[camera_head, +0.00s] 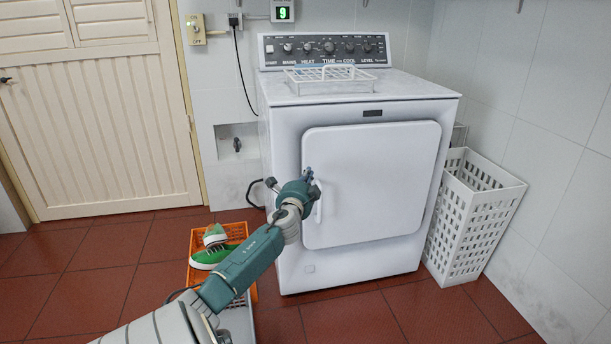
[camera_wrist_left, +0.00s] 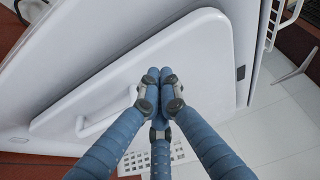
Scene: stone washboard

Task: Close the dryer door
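The white dryer (camera_head: 290,130) stands against the back wall. Its door (camera_head: 380,185) looks flush or nearly flush with the front panel in the head view; a small gap cannot be ruled out. The door handle (camera_head: 318,208) is on the door's left edge and also shows in the left wrist view (camera_wrist_left: 105,120). My left gripper (camera_head: 308,175) is in front of the door's left side, just above the handle. In the left wrist view its fingers (camera_wrist_left: 158,76) are drawn together with nothing between them, close to the door face; contact cannot be told. My right gripper is out of view.
A white laundry basket (camera_head: 470,220) stands right of the dryer. An orange crate (camera_head: 198,275) with green shoes (camera_head: 212,256) is on the floor at left, beside my arm. A white rack (camera_head: 328,76) lies on the dryer top. Red floor tiles (camera_head: 110,270) are clear at left.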

